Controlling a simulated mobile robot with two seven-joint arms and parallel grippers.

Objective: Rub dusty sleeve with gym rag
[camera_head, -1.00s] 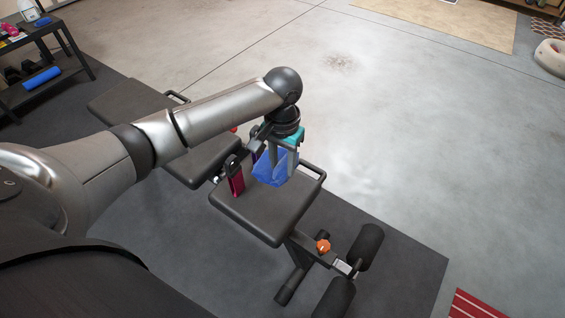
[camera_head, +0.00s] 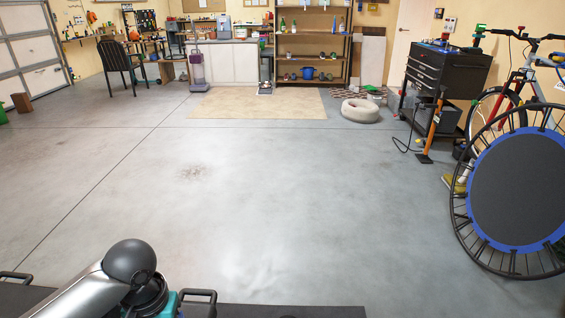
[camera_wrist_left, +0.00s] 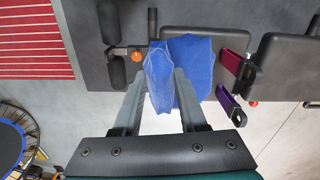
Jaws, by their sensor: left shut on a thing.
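My left gripper (camera_wrist_left: 160,82) is shut on a blue rag (camera_wrist_left: 193,62), which hangs between and beyond the fingers in the left wrist view. The rag is above or against the black bench; I cannot tell if it touches the pad. In the head view only my left arm and wrist show at the bottom left; the fingers and rag are below the frame. I cannot make out a dusty sleeve in either current view. My right gripper is not in view.
In the wrist view, a red clamp (camera_wrist_left: 233,62) and a purple clamp (camera_wrist_left: 230,104) are right of the rag, near a bench pad (camera_wrist_left: 285,65). In the head view, the concrete floor (camera_head: 270,210) is open. A trampoline (camera_head: 515,190) and black tool cabinet (camera_head: 445,75) stand right.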

